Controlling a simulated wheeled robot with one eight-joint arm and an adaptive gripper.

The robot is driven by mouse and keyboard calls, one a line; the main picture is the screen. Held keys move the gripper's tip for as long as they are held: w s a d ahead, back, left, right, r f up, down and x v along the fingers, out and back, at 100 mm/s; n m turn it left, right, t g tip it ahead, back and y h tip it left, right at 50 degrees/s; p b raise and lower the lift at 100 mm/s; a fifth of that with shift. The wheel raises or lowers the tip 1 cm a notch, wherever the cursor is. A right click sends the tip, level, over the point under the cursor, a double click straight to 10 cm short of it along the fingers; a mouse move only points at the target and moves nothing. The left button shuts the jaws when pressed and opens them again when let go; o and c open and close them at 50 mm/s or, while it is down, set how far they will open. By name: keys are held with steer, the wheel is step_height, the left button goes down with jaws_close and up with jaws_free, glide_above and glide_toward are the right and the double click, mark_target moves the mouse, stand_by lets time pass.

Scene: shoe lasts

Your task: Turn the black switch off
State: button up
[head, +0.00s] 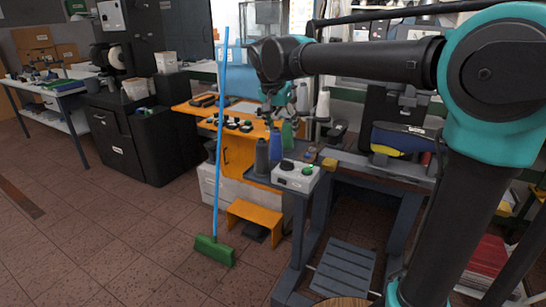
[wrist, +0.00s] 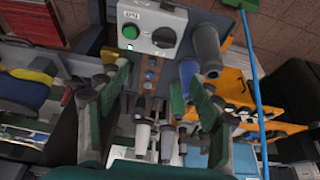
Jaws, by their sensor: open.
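The black switch (wrist: 163,37) is a round dark knob on a light grey control box (wrist: 145,20), beside a green button (wrist: 131,31). In the head view the black switch (head: 287,165) sits on top of the box (head: 294,179), at the front of a grey workbench. I cannot read the knob's setting. My gripper (wrist: 150,92) is open and empty, its two dark green fingers wide apart at left and right in the wrist view. The box is beyond the fingertips, near the top of that view. In the head view my gripper (head: 277,100) hangs above and behind the box.
Blue, green and grey thread cones (head: 276,146) stand close to the box. An orange table (head: 238,140) with small parts is behind. A light blue broom handle (head: 220,130) stands upright at left. A blue and yellow item (head: 398,139) lies on the bench at right.

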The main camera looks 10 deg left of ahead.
glide_toward(287, 161)
steer(key=x, duration=0.8)
steer(key=shift+w+f, duration=0.1)
steer(key=shift+f, duration=0.15)
steer(key=shift+d, duration=0.1)
steer(key=c, duration=1.2)
